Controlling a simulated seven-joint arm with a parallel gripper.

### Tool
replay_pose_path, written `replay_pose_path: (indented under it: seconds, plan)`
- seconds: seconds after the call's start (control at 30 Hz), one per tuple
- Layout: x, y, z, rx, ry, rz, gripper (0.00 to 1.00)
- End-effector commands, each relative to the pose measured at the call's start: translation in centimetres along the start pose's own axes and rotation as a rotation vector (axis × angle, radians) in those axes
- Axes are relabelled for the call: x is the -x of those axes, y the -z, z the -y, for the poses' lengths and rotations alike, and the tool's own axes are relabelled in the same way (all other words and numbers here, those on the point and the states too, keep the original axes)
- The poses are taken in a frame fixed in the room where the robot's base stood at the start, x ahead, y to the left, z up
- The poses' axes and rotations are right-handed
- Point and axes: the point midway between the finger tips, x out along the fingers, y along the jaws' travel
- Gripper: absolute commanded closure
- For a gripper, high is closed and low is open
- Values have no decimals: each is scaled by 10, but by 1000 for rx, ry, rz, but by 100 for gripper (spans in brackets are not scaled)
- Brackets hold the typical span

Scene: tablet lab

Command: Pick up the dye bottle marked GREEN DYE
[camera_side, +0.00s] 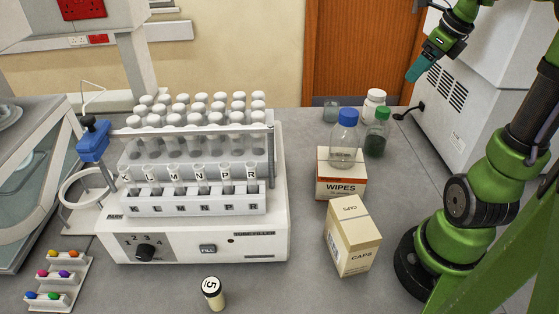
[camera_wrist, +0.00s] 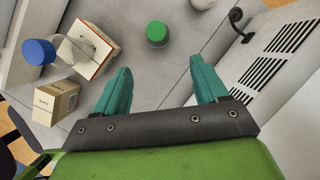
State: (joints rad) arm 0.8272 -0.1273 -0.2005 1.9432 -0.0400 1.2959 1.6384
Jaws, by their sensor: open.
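A dark bottle with a green cap (camera_side: 376,137) stands upright on the bench at the back right; no label can be read on it. In the wrist view the green-capped bottle (camera_wrist: 157,32) shows from above, ahead of and between my fingers. My gripper (camera_side: 411,78) is high at the upper right in the side view, above and to the right of the bottle, apart from it. In the wrist view my gripper (camera_wrist: 161,66) has its two teal fingers wide apart with nothing between them. No GREEN DYE marking is legible in either view.
A white bottle (camera_side: 374,103) is behind. A CAPS box (camera_side: 352,237) stands in front. A tube filler (camera_side: 190,245) and small coloured pieces (camera_side: 55,280) are left.

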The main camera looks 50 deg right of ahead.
Motion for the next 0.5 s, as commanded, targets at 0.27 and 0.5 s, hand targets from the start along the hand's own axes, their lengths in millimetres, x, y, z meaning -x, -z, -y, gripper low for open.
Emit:
replay_pose_path:
  seconds: [0.27, 0.5]
  plan:
    - [-24, 0, -4, -89, -13, -5, 28]
    - [-77, 0, -4, -88, -13, -5, 28]
